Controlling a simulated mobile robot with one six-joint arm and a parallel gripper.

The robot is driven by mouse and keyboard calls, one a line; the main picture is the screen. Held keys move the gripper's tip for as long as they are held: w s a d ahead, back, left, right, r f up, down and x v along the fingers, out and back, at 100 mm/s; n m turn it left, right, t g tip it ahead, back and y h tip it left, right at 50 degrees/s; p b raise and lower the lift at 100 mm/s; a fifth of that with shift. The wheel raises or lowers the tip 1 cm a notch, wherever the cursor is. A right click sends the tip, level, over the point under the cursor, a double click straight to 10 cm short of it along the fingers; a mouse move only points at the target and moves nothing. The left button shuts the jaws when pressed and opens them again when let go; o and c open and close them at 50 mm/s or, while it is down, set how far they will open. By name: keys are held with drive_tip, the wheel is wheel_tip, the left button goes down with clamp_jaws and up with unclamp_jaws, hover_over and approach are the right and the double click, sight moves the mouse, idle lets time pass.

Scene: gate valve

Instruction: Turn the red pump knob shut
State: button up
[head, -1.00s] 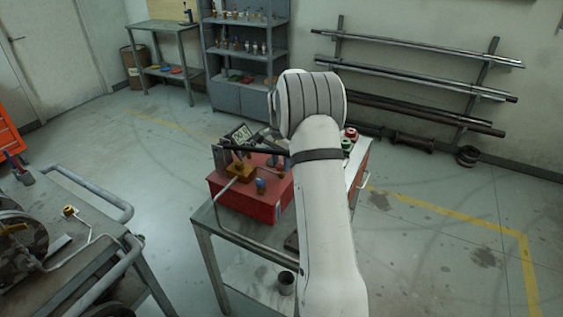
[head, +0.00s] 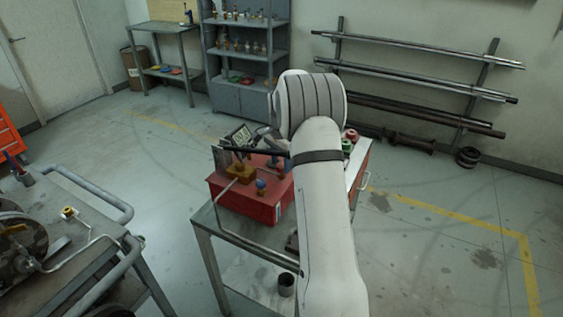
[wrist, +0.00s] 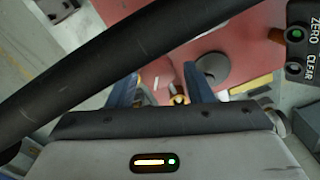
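The red pump box (head: 228,198) stands on a grey metal table, partly hidden by my arm. A brass block (head: 240,172) and a small blue knob (head: 261,184) are on it. In the wrist view the red top (wrist: 150,62) lies beyond my gripper (wrist: 162,84). Its two blue fingers are apart, so it is open. A small brass fitting (wrist: 179,96) shows between them, close to the right finger; I cannot tell whether they touch. A grey disc (wrist: 212,66) is beside the right finger. I cannot clearly make out a red knob on the pump.
A thick black bar (wrist: 100,65) crosses the wrist view diagonally in front of the fingers. A gauge with ZERO and CLEAR buttons (wrist: 298,45) is at the right. Red (head: 351,133) and green (head: 347,146) parts are behind my arm. Another cart (head: 70,240) stands at the left.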

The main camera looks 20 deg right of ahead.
sight(281, 165)
drive_tip(key=shift+o, duration=0.7)
drive_tip(key=shift+s, duration=0.1)
drive_tip(key=shift+r+b, duration=0.35)
drive_tip(key=shift+r, duration=3.5)
